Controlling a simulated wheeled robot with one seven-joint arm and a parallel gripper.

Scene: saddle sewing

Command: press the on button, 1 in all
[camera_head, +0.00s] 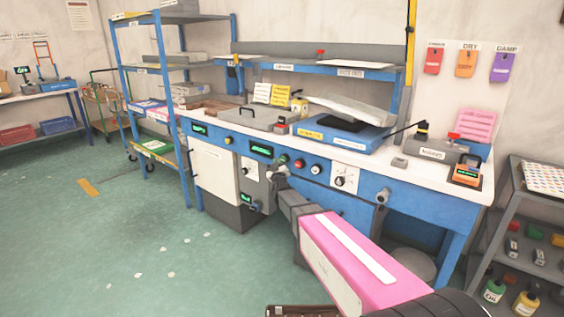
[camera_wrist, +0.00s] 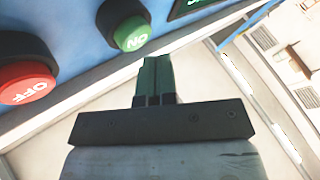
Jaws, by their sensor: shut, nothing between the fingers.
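The green ON button (camera_wrist: 132,34) sticks out of the blue panel (camera_wrist: 75,30) in the wrist view. The red OFF button (camera_wrist: 27,75) is to its left. My gripper (camera_wrist: 155,62) is shut and empty, its fingertips just below and right of the ON button; I cannot tell whether they touch it. In the head view the ON button (camera_head: 283,159) and OFF button (camera_head: 298,163) are on the front of the workbench. There my gripper (camera_head: 277,172) points at the panel just below the ON button.
A dark display (camera_head: 261,150) is left of the buttons. A dial on a white plate (camera_head: 344,178) is to their right. A white and grey cabinet (camera_head: 217,172) stands under the bench. The bench top (camera_head: 350,150) holds several devices. The floor (camera_head: 120,240) at left is mostly clear.

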